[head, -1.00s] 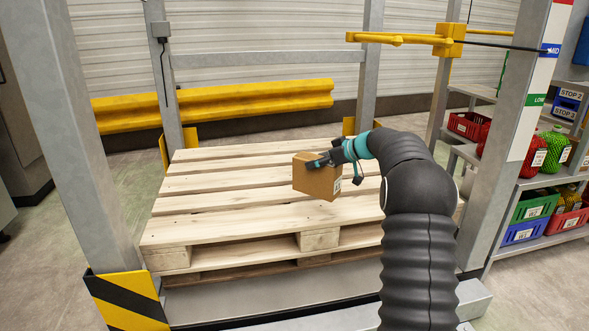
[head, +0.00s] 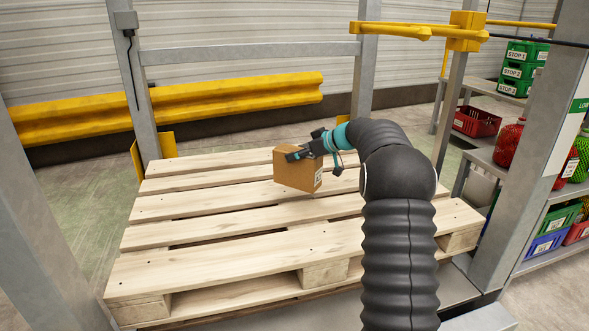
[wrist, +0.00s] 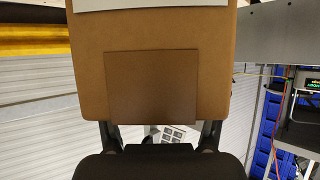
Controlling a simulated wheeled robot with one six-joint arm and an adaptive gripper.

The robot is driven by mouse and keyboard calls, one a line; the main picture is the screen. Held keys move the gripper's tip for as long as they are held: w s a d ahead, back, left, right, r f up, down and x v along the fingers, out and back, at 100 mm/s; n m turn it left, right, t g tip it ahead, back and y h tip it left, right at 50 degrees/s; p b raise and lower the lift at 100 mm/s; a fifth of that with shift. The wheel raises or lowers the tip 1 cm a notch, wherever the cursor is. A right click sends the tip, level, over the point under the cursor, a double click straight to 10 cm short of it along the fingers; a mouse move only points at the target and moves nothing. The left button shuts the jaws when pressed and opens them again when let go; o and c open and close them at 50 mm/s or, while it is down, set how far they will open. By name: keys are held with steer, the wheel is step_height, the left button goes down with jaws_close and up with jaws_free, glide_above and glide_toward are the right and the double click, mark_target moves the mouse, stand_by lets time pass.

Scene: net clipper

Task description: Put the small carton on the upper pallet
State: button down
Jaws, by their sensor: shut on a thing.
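The small carton (head: 297,169) is brown with a white label on its right side. My gripper (head: 304,152) is shut on it and holds it over the upper pallet (head: 190,237), toward the back right of its slats. I cannot tell from the head view whether the carton's bottom touches the slats. In the wrist view the carton (wrist: 150,60) fills the upper middle, with my gripper's fingers (wrist: 158,135) at its lower edge. The pallet is bare light wood apart from the carton over it.
Grey metal posts (head: 130,80) frame the pallet. A yellow guard rail (head: 235,94) runs behind it. A yellow bar (head: 410,29) sticks out at upper right. Shelves with red, green and blue crates (head: 545,246) stand at the right. The pallet's left and front slats are clear.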

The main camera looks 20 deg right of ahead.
steer(key=s+a+f+b, duration=0.1)
steer(key=s+a+f, duration=0.3)
steer(key=a+f, duration=0.6)
stand_by(0.4)
steer(key=shift+s+f+b, duration=0.1)
steer(key=shift+f+b, duration=0.05)
steer(key=shift+b, duration=0.15)
steer(key=shift+c, duration=0.6)
jaws_free()
steer(key=shift+f, duration=0.15)
